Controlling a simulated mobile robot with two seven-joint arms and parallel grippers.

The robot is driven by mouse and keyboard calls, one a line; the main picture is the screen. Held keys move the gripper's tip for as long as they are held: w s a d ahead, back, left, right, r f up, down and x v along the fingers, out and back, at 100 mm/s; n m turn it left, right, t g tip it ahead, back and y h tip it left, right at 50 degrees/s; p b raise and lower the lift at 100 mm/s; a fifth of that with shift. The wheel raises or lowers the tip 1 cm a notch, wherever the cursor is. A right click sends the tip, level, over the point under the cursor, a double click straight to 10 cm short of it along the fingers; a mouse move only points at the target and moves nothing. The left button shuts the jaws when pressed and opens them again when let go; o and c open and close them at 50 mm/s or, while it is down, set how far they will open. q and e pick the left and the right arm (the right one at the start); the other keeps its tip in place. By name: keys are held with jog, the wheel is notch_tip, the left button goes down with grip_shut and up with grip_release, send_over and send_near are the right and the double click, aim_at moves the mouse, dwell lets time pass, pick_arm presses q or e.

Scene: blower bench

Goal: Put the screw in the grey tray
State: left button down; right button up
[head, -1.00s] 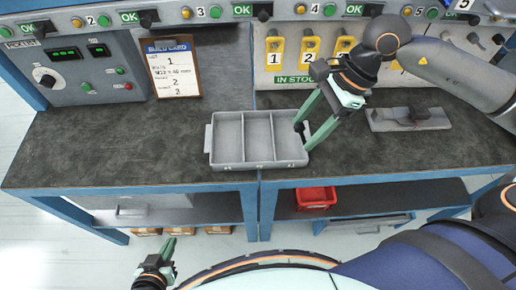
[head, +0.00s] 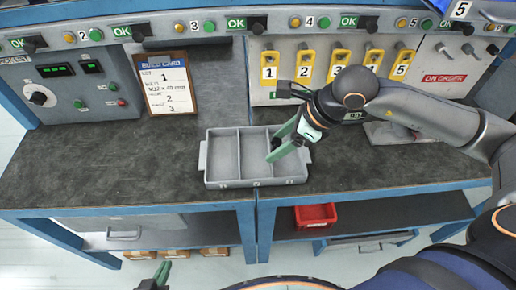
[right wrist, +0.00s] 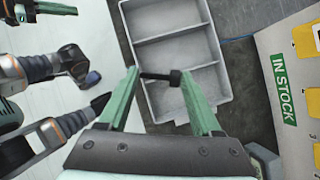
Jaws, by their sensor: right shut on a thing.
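The grey tray (head: 236,184) lies on the dark bench top and has three compartments. It also shows in the right wrist view (right wrist: 172,48). My right gripper (head: 276,152) is over the tray's right compartment in the head view. Its green fingers are shut on the screw (right wrist: 174,78), a dark bolt held crosswise between the fingertips. In the head view the screw is small and dark at the fingertips. I cannot tell its exact height above the tray floor. My left gripper (head: 160,275) is low at the bottom edge, in front of the bench, mostly cut off.
A build card clipboard (head: 166,84) leans at the back. Yellow numbered holders (head: 303,65) line the back panel at right. A grey plate-like fixture (head: 390,132) is partly behind my right arm. A red bin (head: 315,216) sits on the lower shelf. The bench left of the tray is clear.

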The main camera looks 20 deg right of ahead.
jog(key=w+f, duration=0.2)
jog(key=w+a+f, duration=0.1)
jog(key=w+f, duration=0.1)
jog(key=w+a+f, duration=0.1)
jog(key=w+f, duration=0.1)
jog(key=shift+w+a+f, duration=0.1)
jog(key=shift+a+f, duration=0.15)
jog(key=shift+f, duration=1.7)
jog(key=o, duration=1.3)
jog(key=shift+o, duration=0.2)
jog(key=v, duration=1.2)
